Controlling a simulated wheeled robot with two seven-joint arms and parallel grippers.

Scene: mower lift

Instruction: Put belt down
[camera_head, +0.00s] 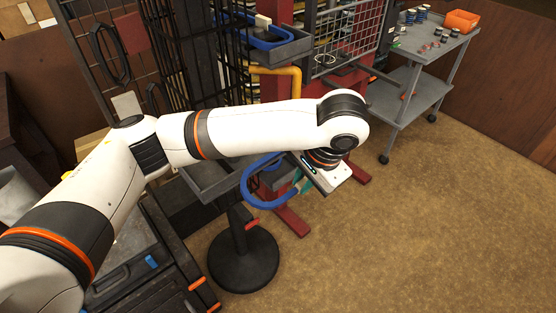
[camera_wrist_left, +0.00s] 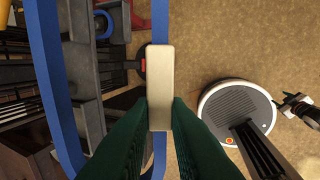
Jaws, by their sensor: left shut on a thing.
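My left gripper (camera_head: 302,187) is shut on the beige block of a blue belt (camera_head: 252,187). In the left wrist view its green fingers (camera_wrist_left: 160,115) close on the beige block (camera_wrist_left: 160,75), and the blue belt (camera_wrist_left: 42,40) hangs as a long loop to the left. In the head view the belt is beside the lower grey tray (camera_head: 205,182), over the round black stand base. The arm and wrist hide part of the belt; whether it touches the tray I cannot tell. A dark jointed part at the wrist view's right edge looks like my right gripper (camera_wrist_left: 298,106), too small to read.
A second blue belt (camera_head: 262,40) with a beige block lies in the upper grey tray (camera_head: 285,50). A round black stand base (camera_head: 243,262) is on the floor. A red frame with wire mesh (camera_head: 345,40) stands behind. A grey cart (camera_head: 410,85) is at upper right. Floor at right is clear.

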